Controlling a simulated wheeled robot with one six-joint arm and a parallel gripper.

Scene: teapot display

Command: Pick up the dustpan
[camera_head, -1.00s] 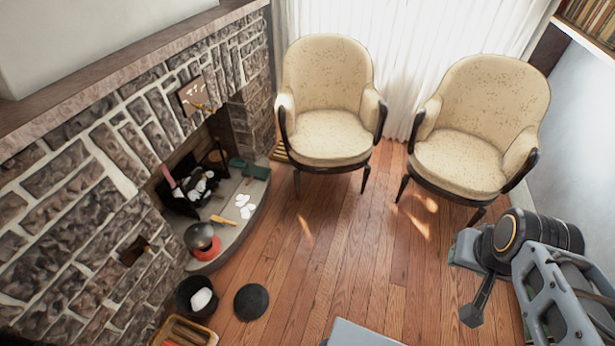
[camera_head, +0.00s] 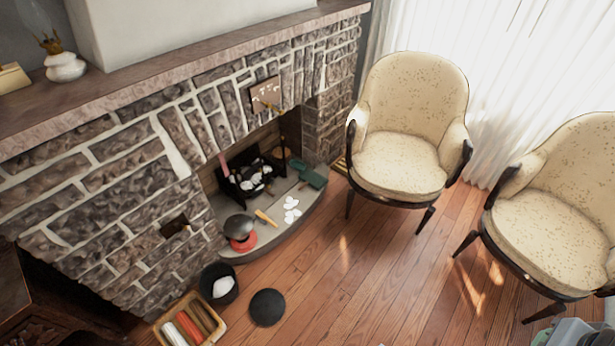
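A green dustpan-like object (camera_head: 312,175) lies on the grey stone hearth at its far right end, beside the fireplace opening and near the left chair. Its handle side points up and left, toward the grate. Nothing of mine touches it. Only a small grey-green part of my arm shows at the bottom right corner, far from the dustpan. The fingers of my gripper are outside the picture.
On the hearth (camera_head: 262,238) are white scraps (camera_head: 291,210), a yellow-handled tool (camera_head: 265,218) and a dark pot on red (camera_head: 240,231). A black bucket (camera_head: 218,284), a black disc (camera_head: 267,307) and a wooden crate (camera_head: 212,331) stand on the floor. Two cream chairs (camera_head: 402,165) (camera_head: 560,235) stand right; the middle floor is clear.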

